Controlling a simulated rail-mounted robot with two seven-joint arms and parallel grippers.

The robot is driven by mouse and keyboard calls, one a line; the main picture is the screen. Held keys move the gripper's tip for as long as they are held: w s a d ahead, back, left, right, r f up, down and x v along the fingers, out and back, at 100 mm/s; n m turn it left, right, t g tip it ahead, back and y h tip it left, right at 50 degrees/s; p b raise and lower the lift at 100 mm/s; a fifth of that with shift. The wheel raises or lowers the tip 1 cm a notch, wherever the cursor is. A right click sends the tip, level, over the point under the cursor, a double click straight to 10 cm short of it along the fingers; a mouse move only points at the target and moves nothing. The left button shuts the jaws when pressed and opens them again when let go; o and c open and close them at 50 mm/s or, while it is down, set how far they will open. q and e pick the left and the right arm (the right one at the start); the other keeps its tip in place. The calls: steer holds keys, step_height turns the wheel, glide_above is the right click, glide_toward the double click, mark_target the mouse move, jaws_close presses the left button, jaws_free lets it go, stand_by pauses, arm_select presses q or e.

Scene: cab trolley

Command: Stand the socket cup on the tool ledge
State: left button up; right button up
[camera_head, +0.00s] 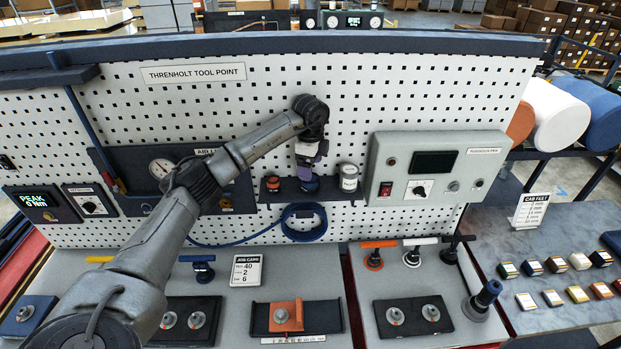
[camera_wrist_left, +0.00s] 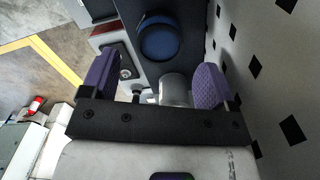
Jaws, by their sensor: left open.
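The tool ledge (camera_head: 328,197) is a dark shelf on the pegboard. A dark blue round cup (camera_head: 309,184) stands on it between an orange-and-dark tin (camera_head: 272,183) and a white labelled tin (camera_head: 348,178). I cannot tell for sure which is the socket cup. My left gripper (camera_head: 311,160) is open, pointing down just above the dark blue cup. In the left wrist view a blue round top (camera_wrist_left: 160,38) lies beyond the purple fingertips. A grey rounded thing (camera_wrist_left: 175,88) shows between the fingers; I cannot tell whether they touch it. My right gripper is not in view.
A grey control box (camera_head: 435,168) is right of the ledge. A blue hose coil (camera_head: 303,222) hangs below it. A job card (camera_head: 246,269) stands on the bench below. The pegboard (camera_head: 240,110) is close beside my gripper.

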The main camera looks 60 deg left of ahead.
arm_select(q)
step_height(320, 180, up, 7)
steer(key=w+d+f+m+t+h, duration=0.2)
steer(key=w+d+f+m, duration=0.15)
steer(key=d, duration=0.45)
steer(key=w+d+f+m+t+h, duration=0.1)
steer(key=w+d+f+m+h, duration=0.2)
steer(key=d, duration=0.5)
steer(key=w+d+f+m+t+h, duration=0.2)
steer(key=d+f, duration=0.2)
steer(key=d, duration=0.4)
steer(key=s+d+t+h, duration=0.3)
steer(key=d+t+h, duration=0.45)
steer(key=d, duration=0.85)
steer(key=s+a+f+n+t+y, duration=0.1)
steer(key=s+a+f+n+y, duration=0.1)
steer(key=s+f+n+y, duration=0.6)
steer(key=s+a+f+n+t+y, duration=0.1)
steer(key=s+a+f+n+y, duration=0.2)
steer(key=s+f+n+y, duration=0.45)
steer(key=s+d+f+g, duration=0.1)
steer(key=s+f+g, duration=0.2)
steer(key=s, duration=0.7)
steer(key=s+d+f+n+g+h, duration=0.1)
steer(key=s+d+f+g, duration=0.1)
steer(key=s+g, duration=0.6)
steer(key=shift+s+d+f+b, duration=0.15)
steer(key=shift+s+f+b, duration=0.25)
steer(key=shift+s+f, duration=0.5)
steer(key=shift+s+r, duration=0.2)
